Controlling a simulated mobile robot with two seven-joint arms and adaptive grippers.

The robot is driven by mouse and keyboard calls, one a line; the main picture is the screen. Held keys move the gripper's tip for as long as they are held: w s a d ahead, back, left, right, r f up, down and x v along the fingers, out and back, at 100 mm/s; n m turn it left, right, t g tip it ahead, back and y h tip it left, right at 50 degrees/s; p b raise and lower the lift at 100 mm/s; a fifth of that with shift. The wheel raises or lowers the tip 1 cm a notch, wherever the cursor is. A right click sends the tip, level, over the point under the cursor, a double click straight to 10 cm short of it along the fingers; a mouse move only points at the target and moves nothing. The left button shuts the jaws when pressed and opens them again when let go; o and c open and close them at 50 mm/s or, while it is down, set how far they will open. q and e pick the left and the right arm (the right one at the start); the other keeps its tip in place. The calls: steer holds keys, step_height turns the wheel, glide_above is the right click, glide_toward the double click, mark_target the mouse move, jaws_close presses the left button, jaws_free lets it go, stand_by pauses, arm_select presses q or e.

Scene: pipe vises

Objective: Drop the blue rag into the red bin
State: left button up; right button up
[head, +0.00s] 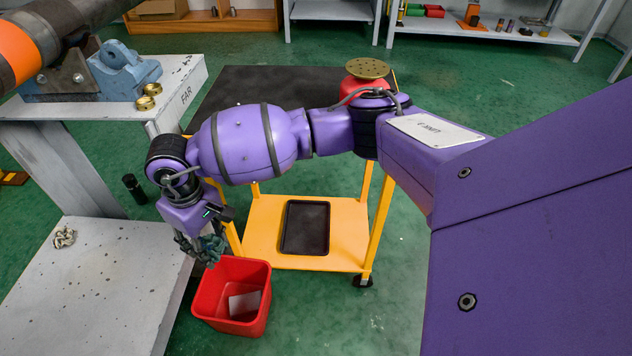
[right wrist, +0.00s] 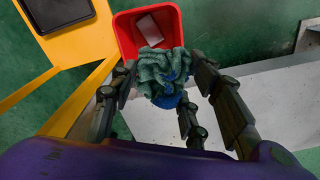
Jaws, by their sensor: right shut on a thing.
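The red bin (head: 206,303) stands on the green floor beside the grey bench, with a pale flat piece (head: 245,303) inside. It also shows at the top of the right wrist view (right wrist: 127,40). My right gripper (head: 203,248) points down and is shut on the blue rag (right wrist: 160,75), a crumpled teal and blue cloth. In the head view the rag (head: 212,249) appears at the bin's back left rim. In the wrist view it overlaps the bin's near edge. The height of the rag over the rim is hard to tell. My left gripper is not in view.
A yellow cart (head: 262,258) with a black tray (head: 306,228) stands just behind the bin. A grey bench (head: 90,290) is at left, with a small pale rag (head: 64,237) on its lower shelf and a blue vise (head: 125,72) above. Floor right of the bin is clear.

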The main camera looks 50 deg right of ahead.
steer(key=w+d+f+b, duration=0.1)
steer(key=f+b, duration=0.4)
steer(key=f, duration=0.7)
steer(key=w+d+f+n+b, duration=0.1)
steer(key=w+f+b, duration=0.3)
steer(key=f, duration=0.8)
steer(key=shift+d+f+n+b, duration=0.3)
steer(key=shift+d+f+b, duration=0.05)
steer(key=shift+d+b, duration=0.3)
steer(key=o, duration=0.9)
steer(key=shift+o, duration=1)
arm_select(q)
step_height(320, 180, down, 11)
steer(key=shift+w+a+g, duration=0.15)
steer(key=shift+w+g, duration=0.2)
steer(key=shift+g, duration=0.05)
arm_select(e)
step_height(320, 180, up, 12)
